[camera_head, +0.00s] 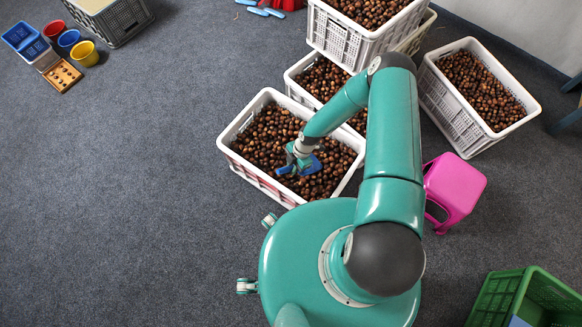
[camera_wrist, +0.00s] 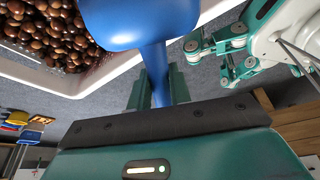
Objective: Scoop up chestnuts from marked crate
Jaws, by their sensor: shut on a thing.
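My gripper (camera_head: 298,160) is over the nearest white crate (camera_head: 231,153), which is full of brown chestnuts (camera_head: 265,139). It is shut on a blue scoop (camera_head: 312,166). In the wrist view the handle of the scoop (camera_wrist: 155,75) stands between my two fingers (camera_wrist: 158,90), and its wide blue head is at the top of the picture. The crate's white rim (camera_wrist: 75,88) and chestnuts (camera_wrist: 45,35) show at the upper left there. Whether the scoop holds chestnuts is hidden.
More white crates of chestnuts stand behind (camera_head: 335,40) and to the right (camera_head: 447,97). A pink stool (camera_head: 454,190) is right of my arm, and a green crate (camera_head: 500,297) at the lower right. Coloured containers (camera_head: 84,53) lie at the upper left. The left floor is clear.

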